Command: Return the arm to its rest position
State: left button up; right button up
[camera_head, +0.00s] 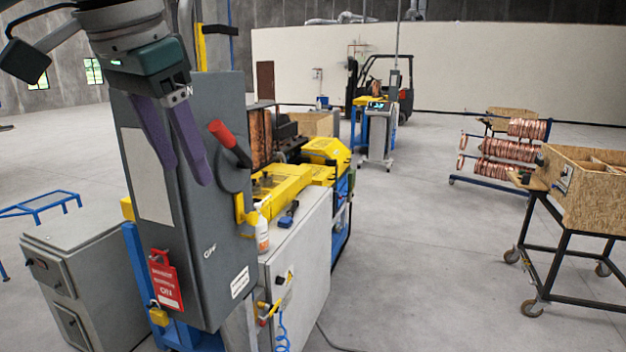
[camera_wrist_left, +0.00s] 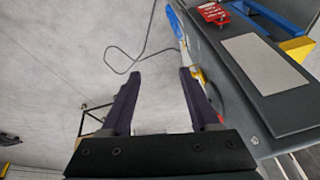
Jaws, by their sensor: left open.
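My left gripper (camera_head: 187,175) comes in from the upper left with two purple fingers spread apart and nothing between them. In the head view the fingers overlap the front of a tall grey switch box (camera_head: 215,285). The red-tipped lever (camera_head: 222,133) on the box's right side is just right of the fingers, with a visible gap in the picture. The lever tilts toward the upper left. In the left wrist view the open gripper (camera_wrist_left: 160,75) has bare floor between its fingers, and the grey box (camera_wrist_left: 232,50) is at the right. My right gripper is not in view.
A red tag (camera_head: 166,280) hangs on the box front. A yellow machine (camera_head: 280,190) and a white cabinet (camera_head: 300,260) with a spray bottle (camera_head: 262,232) stand behind it. A wooden crate cart (camera_head: 600,190) is at the right. The floor between is clear.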

pick_arm(q)
jog(key=s+d+f+n, duration=0.1)
jog(key=s+d+f, duration=0.1)
jog(key=s+f, duration=1.25)
jog(key=s+a+f+n, duration=0.1)
jog(key=s+a+f, duration=0.1)
jog(key=s, duration=0.6)
jog(key=s+a+f+n, duration=0.2)
jog(key=s+a, duration=0.1)
jog(key=s, duration=0.5)
jog(key=shift+s+a+f+y, duration=0.15)
jog(key=shift+a+y, duration=0.2)
jog(key=shift+y, duration=0.05)
